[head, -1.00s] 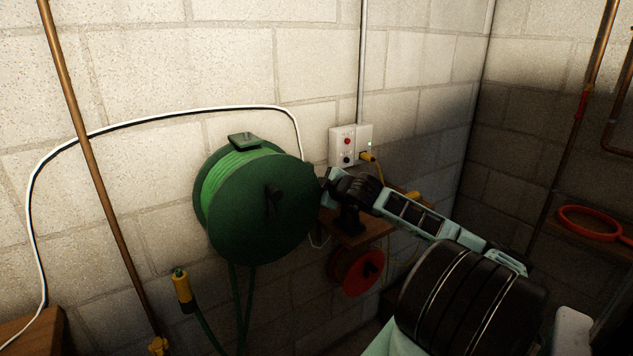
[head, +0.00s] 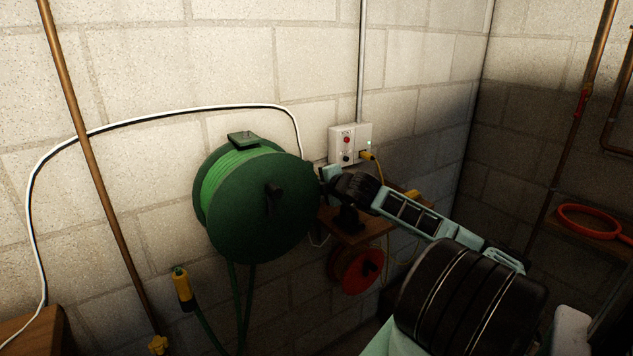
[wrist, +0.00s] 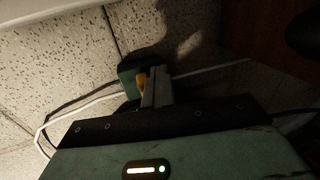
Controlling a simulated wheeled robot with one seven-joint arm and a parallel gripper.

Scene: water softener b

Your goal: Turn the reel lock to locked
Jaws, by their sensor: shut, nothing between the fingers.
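A small yellow-orange piece (wrist: 142,82), perhaps the reel lock, sits just left of the fingers against a green block (wrist: 128,80). I cannot tell whether they touch or which way the lock points.
A wooden shelf (head: 362,233) lies under my wrist, with a red reel (head: 356,270) below it. A wall outlet box (head: 350,144) with a yellow plug (head: 367,156) is close above. A copper pipe (head: 98,180) runs down the wall left of the green reel.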

